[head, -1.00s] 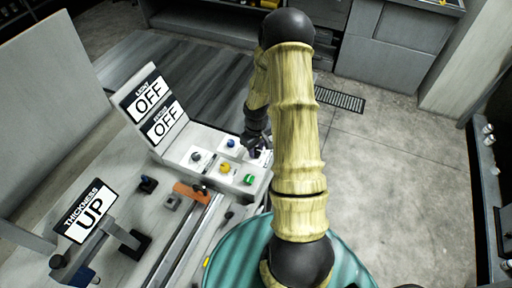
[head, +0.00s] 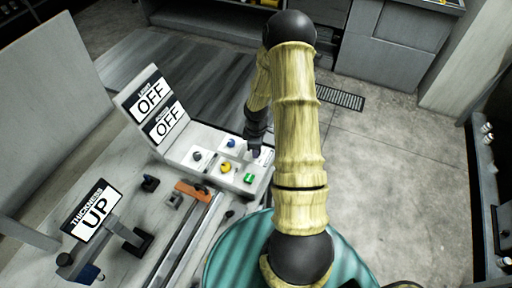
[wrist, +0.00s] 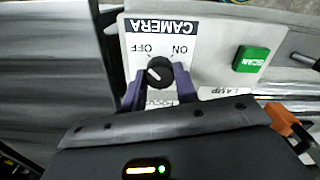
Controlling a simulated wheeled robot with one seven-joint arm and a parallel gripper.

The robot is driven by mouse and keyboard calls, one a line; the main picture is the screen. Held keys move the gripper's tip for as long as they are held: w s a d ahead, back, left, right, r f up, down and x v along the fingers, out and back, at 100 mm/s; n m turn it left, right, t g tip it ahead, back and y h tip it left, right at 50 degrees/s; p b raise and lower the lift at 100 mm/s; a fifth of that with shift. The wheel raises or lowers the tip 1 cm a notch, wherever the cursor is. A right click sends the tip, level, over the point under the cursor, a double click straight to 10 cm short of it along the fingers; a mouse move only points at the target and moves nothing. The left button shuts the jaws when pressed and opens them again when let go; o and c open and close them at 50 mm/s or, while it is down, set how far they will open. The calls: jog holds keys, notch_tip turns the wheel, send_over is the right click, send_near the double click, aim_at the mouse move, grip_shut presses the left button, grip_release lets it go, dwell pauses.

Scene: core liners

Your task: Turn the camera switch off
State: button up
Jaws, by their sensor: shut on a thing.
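The camera switch (wrist: 159,70) is a round black knob on a white plate labelled CAMERA, with OFF and ON marked beside it. A short pale mark shows on the knob's face; I cannot tell for certain which label it points to. My gripper (wrist: 160,80) has its two purple fingers on either side of the knob, shut on it. In the head view my gripper (head: 256,153) is over the far right corner of the control box (head: 205,141), and it hides the switch there.
A green SCAN button (wrist: 251,59) sits beside the camera plate. Blue (head: 231,143), yellow (head: 226,168) and grey (head: 197,156) controls share the box. Signs reading OFF (head: 151,97) and a THICKNESS UP sign (head: 91,209) stand at left. An orange part (wrist: 284,119) is nearby.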

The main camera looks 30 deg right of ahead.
jog(key=shift+r, duration=0.1)
jog(key=o, duration=1)
notch_tip(320, 180, up, 17)
jog(key=shift+r+b, duration=0.15)
jog(key=shift+b, duration=0.35)
jog(key=s+a+r+m+t, duration=0.1)
jog(key=s+a+r+m, duration=0.1)
jog(key=s+a+m, duration=0.1)
jog(key=s+a+r+m, duration=0.2)
jog(key=s+a+m, duration=0.2)
jog(key=s+a, duration=0.1)
jog(key=s+a+r+m+t, duration=0.1)
jog(key=s+a+r+m, duration=0.1)
jog(key=s+a+m, duration=0.1)
jog(key=shift+s+a+m+t, duration=0.15)
jog(key=shift+s+a, duration=0.25)
jog(key=shift+a, duration=0.25)
jog(key=shift+s+a+m+t, duration=0.15)
jog(key=shift+s+a, duration=0.2)
jog(key=shift+a, duration=0.3)
